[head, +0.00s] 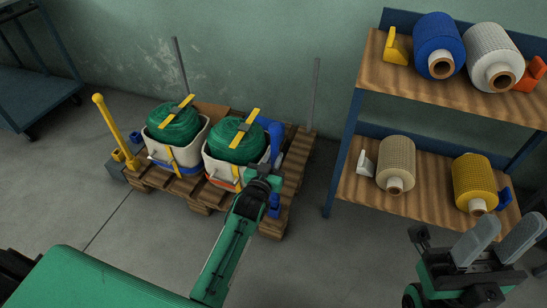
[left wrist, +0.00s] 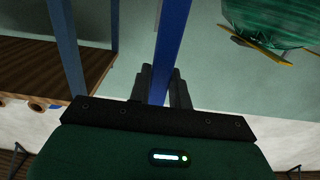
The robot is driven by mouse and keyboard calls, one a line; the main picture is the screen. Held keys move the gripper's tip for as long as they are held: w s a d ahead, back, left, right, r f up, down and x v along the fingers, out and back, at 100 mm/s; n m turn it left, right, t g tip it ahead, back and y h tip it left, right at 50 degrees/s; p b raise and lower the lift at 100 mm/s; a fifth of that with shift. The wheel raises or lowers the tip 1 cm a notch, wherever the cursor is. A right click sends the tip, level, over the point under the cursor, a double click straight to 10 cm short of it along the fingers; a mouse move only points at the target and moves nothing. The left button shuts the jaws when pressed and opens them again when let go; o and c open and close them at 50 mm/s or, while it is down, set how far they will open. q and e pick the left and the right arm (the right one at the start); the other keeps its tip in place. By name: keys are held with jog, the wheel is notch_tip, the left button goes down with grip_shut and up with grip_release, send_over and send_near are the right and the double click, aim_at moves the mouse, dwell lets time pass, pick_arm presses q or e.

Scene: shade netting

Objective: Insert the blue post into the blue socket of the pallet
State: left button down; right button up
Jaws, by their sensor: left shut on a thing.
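My left gripper (head: 274,172) is shut on the blue post (head: 274,135) at the right front of the wooden pallet (head: 270,228). The post stands roughly upright, with its bent top above the gripper. In the left wrist view the blue post (left wrist: 170,40) runs between the fingers (left wrist: 162,88). A blue part (head: 274,204) shows just below the gripper at the pallet's front right corner; it looks like the blue socket. My gripper hides the stretch between, so I cannot tell whether the post is in it. My right gripper (head: 498,240) is open and empty at the lower right.
Two white crates (head: 222,171) with green netting bundles (head: 234,140) stand on the pallet, close beside the post. A yellow post (head: 115,128) stands at the pallet's left, grey posts (head: 312,95) at the back. A shelf rack (head: 345,150) with netting rolls stands right.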

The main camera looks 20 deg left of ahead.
pick_arm(q)
jog(key=shift+f, duration=0.7)
dwell(0.7)
jog(key=shift+f, duration=0.15)
jog(key=shift+f+b, duration=0.3)
jog(key=shift+f, duration=0.65)
dwell(0.4)
jog(key=shift+f+b, duration=0.45)
jog(key=shift+f, duration=0.35)
jog(key=c, duration=1.2)
grip_release()
jog(key=shift+f, duration=0.1)
